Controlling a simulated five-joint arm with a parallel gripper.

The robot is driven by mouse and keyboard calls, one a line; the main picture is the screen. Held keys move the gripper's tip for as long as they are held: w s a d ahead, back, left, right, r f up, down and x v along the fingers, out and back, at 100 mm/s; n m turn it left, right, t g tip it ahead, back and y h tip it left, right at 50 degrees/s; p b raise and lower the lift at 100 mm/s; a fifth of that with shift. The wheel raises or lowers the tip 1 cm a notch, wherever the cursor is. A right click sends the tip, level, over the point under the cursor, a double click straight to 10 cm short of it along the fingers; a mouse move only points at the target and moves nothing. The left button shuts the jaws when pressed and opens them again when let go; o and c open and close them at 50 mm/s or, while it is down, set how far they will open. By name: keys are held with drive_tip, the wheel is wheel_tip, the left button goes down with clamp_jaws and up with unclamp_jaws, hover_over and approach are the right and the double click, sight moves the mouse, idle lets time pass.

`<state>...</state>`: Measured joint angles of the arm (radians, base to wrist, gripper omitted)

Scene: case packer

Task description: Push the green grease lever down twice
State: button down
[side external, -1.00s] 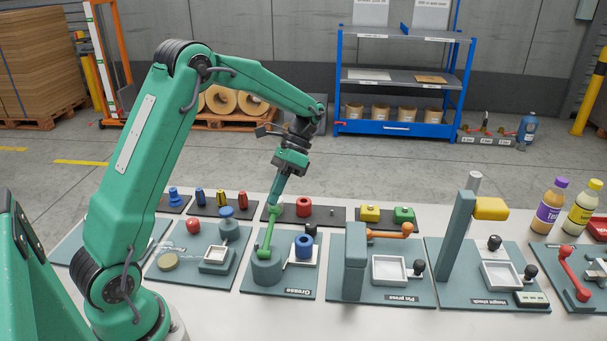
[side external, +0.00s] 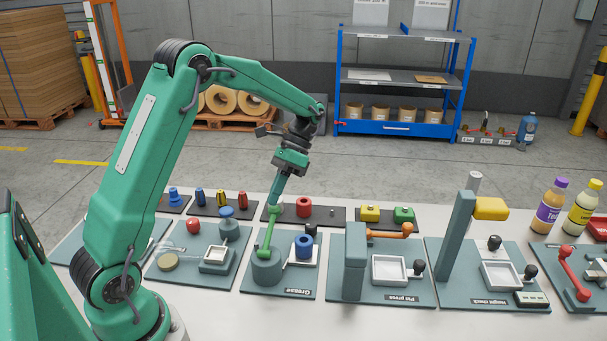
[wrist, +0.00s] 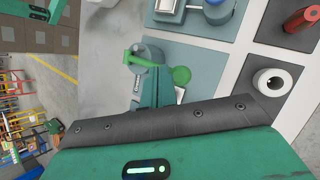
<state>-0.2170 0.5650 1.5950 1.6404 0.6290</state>
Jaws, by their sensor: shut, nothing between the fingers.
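The green grease lever (side external: 267,236) rises from a grey cylinder (side external: 265,268) on the plate labelled Grease (side external: 262,288). Its round green knob is at the top, partly hidden by my gripper in the side view. My gripper (side external: 275,207) is shut and empty, pointing down with its tip right at the knob; I cannot tell if they touch. In the wrist view the lever's green knob (wrist: 181,75) shows beside the grey-green finger of my gripper (wrist: 155,88).
A blue ring part (side external: 304,246) sits on a white pad right of the lever. The pin press (side external: 355,262) stands further right, with an orange lever (side external: 390,233). A red ring (side external: 303,207) is behind, and a red knob (side external: 193,226) is on the left plate.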

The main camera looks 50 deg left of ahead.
sight(277, 207)
drive_tip(key=shift+w+a+f, duration=0.1)
drive_tip(key=shift+f, duration=0.8)
drive_tip(key=shift+w+a+f, duration=0.1)
drive_tip(key=shift+f, duration=0.75)
idle(2.6)
drive_tip(key=shift+r, duration=0.1)
idle(0.5)
drive_tip(key=shift+s+d+r, duration=0.1)
drive_tip(key=shift+d+r, duration=0.05)
drive_tip(key=shift+r, duration=0.7)
drive_tip(key=shift+s+d+r, duration=0.1)
drive_tip(key=shift+r, duration=0.7)
drive_tip(key=shift+r, duration=0.1)
drive_tip(key=shift+s+d+r, duration=0.15)
drive_tip(key=shift+r, duration=1.05)
drive_tip(key=shift+s+d+r, duration=0.1)
drive_tip(key=shift+r, duration=1.1)
